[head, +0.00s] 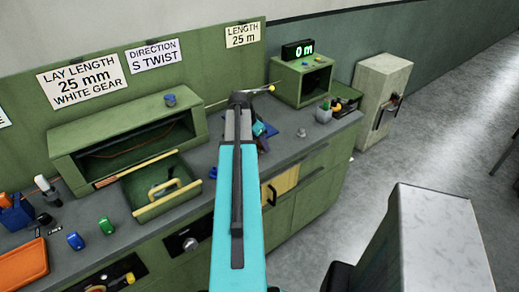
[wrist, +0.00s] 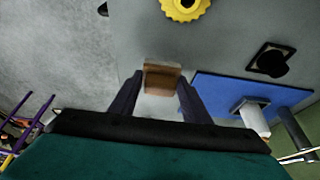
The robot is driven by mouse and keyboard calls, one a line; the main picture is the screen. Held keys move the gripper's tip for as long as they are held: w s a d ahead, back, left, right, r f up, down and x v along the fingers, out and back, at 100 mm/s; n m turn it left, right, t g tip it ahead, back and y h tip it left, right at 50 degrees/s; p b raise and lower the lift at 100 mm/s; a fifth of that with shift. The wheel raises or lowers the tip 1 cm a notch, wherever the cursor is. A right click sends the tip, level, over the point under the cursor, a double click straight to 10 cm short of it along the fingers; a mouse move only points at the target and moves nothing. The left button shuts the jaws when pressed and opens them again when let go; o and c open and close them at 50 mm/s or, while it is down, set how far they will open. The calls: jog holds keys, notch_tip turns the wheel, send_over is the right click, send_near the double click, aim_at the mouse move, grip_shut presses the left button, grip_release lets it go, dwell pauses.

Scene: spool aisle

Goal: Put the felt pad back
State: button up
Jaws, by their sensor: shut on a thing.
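In the wrist view my gripper (wrist: 161,84) has its two dark fingers on either side of a small brown block (wrist: 163,70) with a paler lower face. It is shut on this block, which may be the felt pad; I cannot be sure. In the head view my teal arm reaches over the grey bench and hides most of the gripper and the held block. I cannot make out another felt pad.
The wrist view shows a yellow gear (wrist: 185,6), a blue mat (wrist: 225,90) and a black square piece (wrist: 269,60). In the head view a green open drawer (head: 135,192) with a yellow edge, a green shelf box (head: 75,141) and a display box (head: 290,77) stand on the bench.

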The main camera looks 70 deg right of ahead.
jog(key=shift+f+p, duration=0.5)
jog(key=shift+f, duration=0.8)
jog(key=shift+f, duration=0.2)
jog(key=o, duration=1)
jog(key=shift+r, duration=0.15)
jog(key=shift+r, duration=0.1)
jog(key=shift+b+v, duration=1.45)
jog(key=shift+v, duration=4.5)
